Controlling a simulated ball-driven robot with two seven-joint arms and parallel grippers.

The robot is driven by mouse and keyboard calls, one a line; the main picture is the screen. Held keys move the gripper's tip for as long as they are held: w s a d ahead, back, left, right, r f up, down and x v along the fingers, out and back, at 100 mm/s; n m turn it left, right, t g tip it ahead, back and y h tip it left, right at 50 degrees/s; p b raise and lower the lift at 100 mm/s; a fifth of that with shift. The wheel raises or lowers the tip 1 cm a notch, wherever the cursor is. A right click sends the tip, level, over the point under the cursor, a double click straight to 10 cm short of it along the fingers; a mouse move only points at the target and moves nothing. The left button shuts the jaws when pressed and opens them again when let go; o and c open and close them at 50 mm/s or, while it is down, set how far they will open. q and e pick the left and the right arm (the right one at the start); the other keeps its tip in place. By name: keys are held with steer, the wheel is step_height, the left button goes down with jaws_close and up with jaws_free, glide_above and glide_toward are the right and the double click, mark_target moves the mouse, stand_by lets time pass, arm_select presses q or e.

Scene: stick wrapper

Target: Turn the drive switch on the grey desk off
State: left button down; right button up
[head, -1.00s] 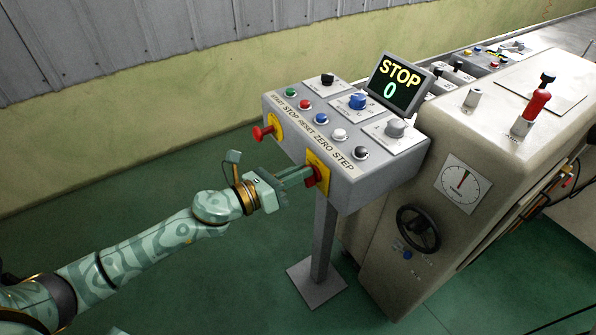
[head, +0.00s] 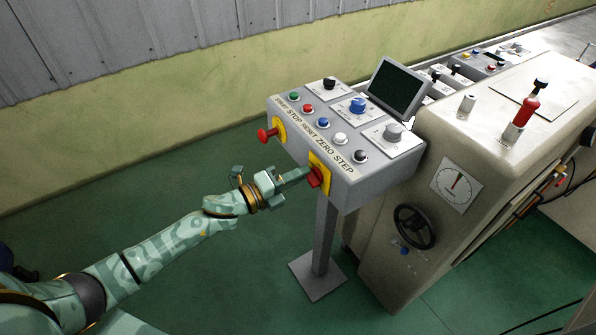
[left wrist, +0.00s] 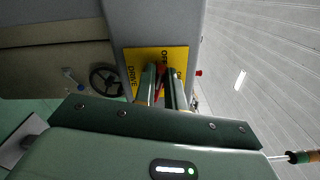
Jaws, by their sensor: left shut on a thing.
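The grey desk (head: 370,168) stands on a post, with a red drive switch (head: 315,178) on a yellow plate (head: 326,166) on its front face. My left gripper (head: 306,176) is shut on the red switch handle. In the left wrist view, the yellow plate (left wrist: 178,54) reads DRIVE and OFF, and my left fingers (left wrist: 163,88) straddle the red handle (left wrist: 160,70). The fingers hide part of the handle. The desk screen (head: 398,86) is dark. My right gripper is not in view.
A red mushroom knob (head: 266,135) on another yellow plate sticks out at the desk's left. Several buttons line the desk top. A large machine with a handwheel (head: 414,227) stands to the right. The green floor left of the desk is clear.

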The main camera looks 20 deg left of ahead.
arm_select(q)
steer(key=shift+f+n+p, duration=0.2)
steer(key=shift+n+p, duration=0.3)
steer(key=shift+n, duration=1)
steer(key=shift+a+f, duration=0.1)
steer(key=c, duration=1.5)
jaws_free()
steer(key=shift+o, duration=0.2)
steer(key=shift+s, duration=0.1)
steer(key=v, duration=1.6)
steer(key=shift+a+p, duration=0.15)
steer(key=shift+p, duration=0.3)
